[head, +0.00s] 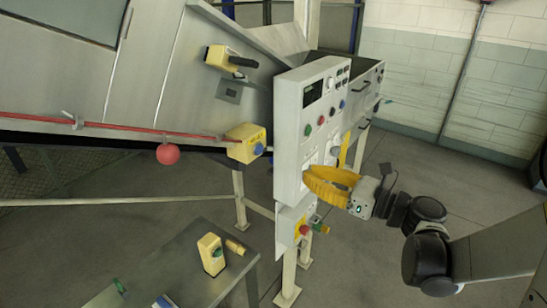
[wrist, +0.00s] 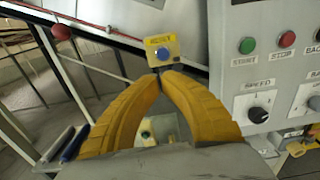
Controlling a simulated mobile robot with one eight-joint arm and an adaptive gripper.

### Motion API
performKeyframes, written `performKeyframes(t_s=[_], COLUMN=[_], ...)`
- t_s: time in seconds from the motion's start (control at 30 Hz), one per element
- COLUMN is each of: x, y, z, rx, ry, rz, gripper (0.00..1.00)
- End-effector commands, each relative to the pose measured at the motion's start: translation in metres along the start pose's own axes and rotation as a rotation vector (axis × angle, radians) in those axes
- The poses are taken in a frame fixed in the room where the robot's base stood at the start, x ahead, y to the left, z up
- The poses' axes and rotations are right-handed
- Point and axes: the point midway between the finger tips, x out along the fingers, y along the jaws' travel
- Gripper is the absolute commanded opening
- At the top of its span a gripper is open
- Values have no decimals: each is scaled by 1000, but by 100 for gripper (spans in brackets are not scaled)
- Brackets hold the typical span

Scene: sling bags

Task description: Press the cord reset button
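The cord reset button is a blue button (head: 259,149) on the face of a yellow box (head: 240,141), where the red cord ends at the sloping metal machine. In the wrist view the blue button (wrist: 162,53) is on the yellow box (wrist: 151,47), under a label that seems to read RESET. My gripper (head: 307,183) has yellow fingers and is beside the control cabinet, to the right of and apart from the yellow box. In the wrist view my gripper's fingertips (wrist: 163,72) come together just below the box in the picture. Nothing is held between them.
The grey control cabinet (head: 289,130) with buttons and knobs stands close to my fingers. A red cord (head: 120,126) with a red ball (head: 168,154) runs along the machine. A metal table (head: 180,278) at lower left carries a yellow device (head: 211,254). An emergency-stop box (head: 302,229) hangs below the cabinet.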

Motion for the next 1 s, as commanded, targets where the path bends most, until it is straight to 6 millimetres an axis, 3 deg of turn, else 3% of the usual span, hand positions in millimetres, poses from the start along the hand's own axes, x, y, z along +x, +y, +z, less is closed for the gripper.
performKeyframes(t_s=[0.17,0.6,0.8,1.0], x=[20,110,132,139], y=[1,1,0,0], z=[0,-1,-1,0], rx=[-1,-1,-1,-1], ry=[0,1,1,1], rz=[5,4,1,1], gripper=[0,0,0,0])
